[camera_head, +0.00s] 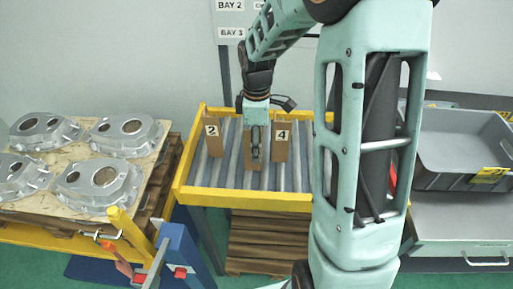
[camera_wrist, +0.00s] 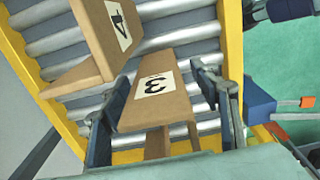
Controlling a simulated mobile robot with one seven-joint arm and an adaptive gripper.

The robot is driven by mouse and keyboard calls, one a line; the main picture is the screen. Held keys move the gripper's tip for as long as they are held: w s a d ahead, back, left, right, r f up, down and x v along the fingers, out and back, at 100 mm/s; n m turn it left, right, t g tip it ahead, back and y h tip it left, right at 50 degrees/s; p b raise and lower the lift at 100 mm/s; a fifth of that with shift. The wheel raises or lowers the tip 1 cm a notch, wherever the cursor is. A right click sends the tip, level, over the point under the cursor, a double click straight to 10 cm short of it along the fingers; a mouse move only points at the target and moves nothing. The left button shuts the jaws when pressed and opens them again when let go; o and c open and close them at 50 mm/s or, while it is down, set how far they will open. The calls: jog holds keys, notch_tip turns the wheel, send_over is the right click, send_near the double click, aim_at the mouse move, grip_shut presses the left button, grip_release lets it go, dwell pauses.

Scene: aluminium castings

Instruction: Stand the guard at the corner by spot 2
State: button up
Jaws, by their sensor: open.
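Brown angle-shaped guards stand on the roller conveyor (camera_head: 228,172): one labelled 2 (camera_head: 213,141), one labelled 4 (camera_head: 282,150), and one labelled 3 (camera_wrist: 160,98) between them. My gripper (camera_head: 256,155) is over guard 3 and hides most of it in the head view. In the wrist view guard 3 lies between my two open fingers, one on each side; I cannot tell whether either touches it. Guard 4 also shows in the wrist view (camera_wrist: 98,42), beside guard 3. No marking for spot 2 can be made out on the pallet (camera_head: 100,213).
Several aluminium castings (camera_head: 97,184) lie on the pallet at left. A grey crate (camera_head: 455,180) sits on the right bench. The conveyor has a raised yellow frame (camera_head: 250,200).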

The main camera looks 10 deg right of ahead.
jog(key=shift+c, duration=0.7)
jog(key=c, duration=1.2)
jog(key=shift+c, duration=0.2)
jog(key=shift+r, duration=0.15)
